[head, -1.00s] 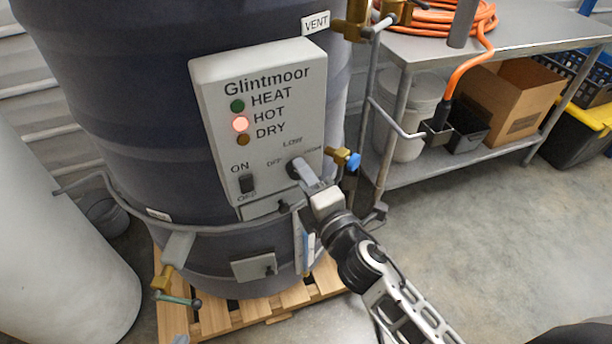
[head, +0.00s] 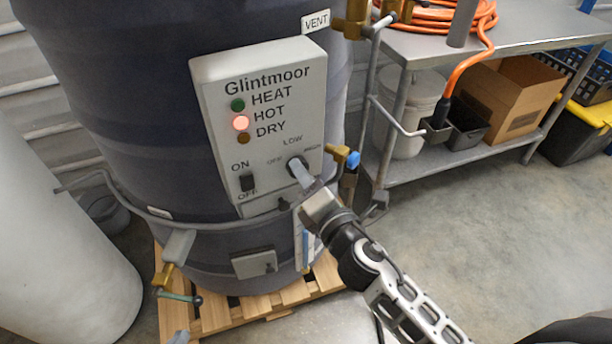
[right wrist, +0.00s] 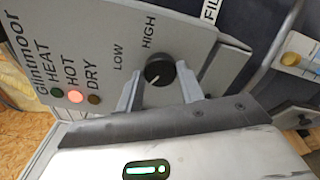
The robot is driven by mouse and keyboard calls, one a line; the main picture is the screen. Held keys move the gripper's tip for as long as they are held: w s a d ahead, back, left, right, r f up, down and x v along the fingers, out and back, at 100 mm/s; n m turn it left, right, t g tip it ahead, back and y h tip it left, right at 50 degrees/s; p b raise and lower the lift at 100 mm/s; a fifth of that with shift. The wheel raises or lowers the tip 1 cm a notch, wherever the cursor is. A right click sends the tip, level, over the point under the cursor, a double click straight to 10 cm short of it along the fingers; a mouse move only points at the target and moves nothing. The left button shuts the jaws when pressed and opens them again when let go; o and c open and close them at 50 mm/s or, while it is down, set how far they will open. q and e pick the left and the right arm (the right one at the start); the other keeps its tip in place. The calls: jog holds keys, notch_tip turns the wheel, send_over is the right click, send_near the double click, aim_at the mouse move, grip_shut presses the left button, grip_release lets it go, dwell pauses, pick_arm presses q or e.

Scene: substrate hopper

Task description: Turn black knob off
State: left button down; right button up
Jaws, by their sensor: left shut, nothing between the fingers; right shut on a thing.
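The round black knob (right wrist: 160,70) sits on the Glintmoor control panel (head: 214,88). It also shows partly at the fingertips in the head view (head: 297,163). My right gripper (right wrist: 160,88) is shut on the knob, one finger on each side. It also shows in the head view (head: 303,175). The knob's white mark points to the lower left in the right wrist view, away from HIGH. LOW and HIGH are readable there; OFF is hidden. My left gripper (head: 180,338) shows only as a small grey tip at the bottom edge, away from the panel.
The red HOT lamp (head: 240,123) is lit. A black ON/OFF switch (head: 247,182) sits left of the knob. A brass valve with a blue handle (head: 352,159) and a grey pipe (head: 130,208) are close by. A metal table (head: 410,50) stands right; the floor in front is clear.

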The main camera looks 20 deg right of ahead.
jog(key=o, duration=1)
pick_arm(q)
jog(key=shift+f, duration=0.1)
pick_arm(e)
jog(key=shift+s, duration=0.1)
pick_arm(q)
jog(key=f+b, duration=0.1)
jog(key=b, duration=0.2)
jog(key=d+f+b, duration=0.1)
jog(key=b, duration=0.2)
jog(key=shift+w+d+n+t+h+b, duration=0.1)
jog(key=shift+w+n+t+h+b, duration=0.2)
pick_arm(e)
jog(key=s, duration=0.5)
jog(key=s+d, duration=0.1)
jog(key=s, duration=0.4)
jog(key=s+d, duration=0.1)
jog(key=s, duration=0.4)
jog(key=shift+s+d, duration=0.15)
jog(key=shift+s, duration=0.15)
